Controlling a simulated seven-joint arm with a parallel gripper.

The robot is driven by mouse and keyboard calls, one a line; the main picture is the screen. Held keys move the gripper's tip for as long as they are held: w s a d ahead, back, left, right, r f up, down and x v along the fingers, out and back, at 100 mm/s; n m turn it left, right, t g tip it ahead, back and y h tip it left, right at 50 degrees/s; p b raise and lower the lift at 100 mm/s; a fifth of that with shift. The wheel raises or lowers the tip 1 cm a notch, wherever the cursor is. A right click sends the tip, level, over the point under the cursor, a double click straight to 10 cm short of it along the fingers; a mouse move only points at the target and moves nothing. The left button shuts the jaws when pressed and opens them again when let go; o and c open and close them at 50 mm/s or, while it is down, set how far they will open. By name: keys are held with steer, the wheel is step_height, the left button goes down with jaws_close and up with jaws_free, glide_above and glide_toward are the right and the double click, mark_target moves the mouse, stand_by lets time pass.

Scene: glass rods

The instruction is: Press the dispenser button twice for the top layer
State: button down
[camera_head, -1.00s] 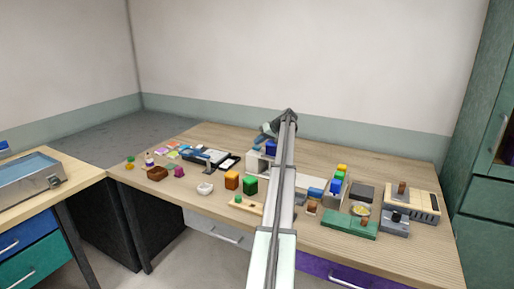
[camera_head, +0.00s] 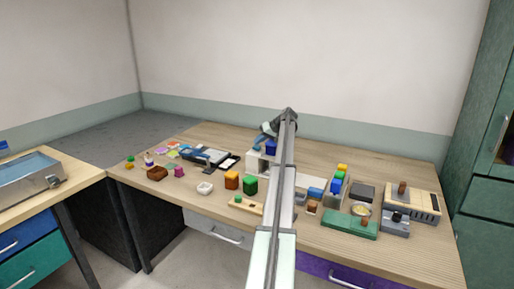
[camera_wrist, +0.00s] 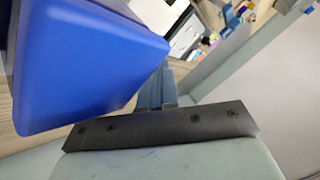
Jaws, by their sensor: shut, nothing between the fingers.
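The dispenser (camera_head: 255,163) is a pale block at the back middle of the table, with a blue part (camera_head: 270,147) on top. This smooth blue block (camera_wrist: 85,65) fills the left of the wrist view, very close to the camera. My gripper (camera_head: 259,146) is by the top of the dispenser, beside the blue part. In the wrist view its blue-grey fingers (camera_wrist: 157,88) are together, with nothing seen between them. The blue block partly covers them. I cannot make out the button, or whether the fingertips touch it.
Stacked coloured blocks, a green base (camera_head: 345,226) and grey devices crowd the right. My arm crosses the middle and hides part of the table.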

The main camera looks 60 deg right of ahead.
mark_target(259, 146)
steer(key=shift+a+r, duration=0.1)
steer(key=shift+r, duration=2.05)
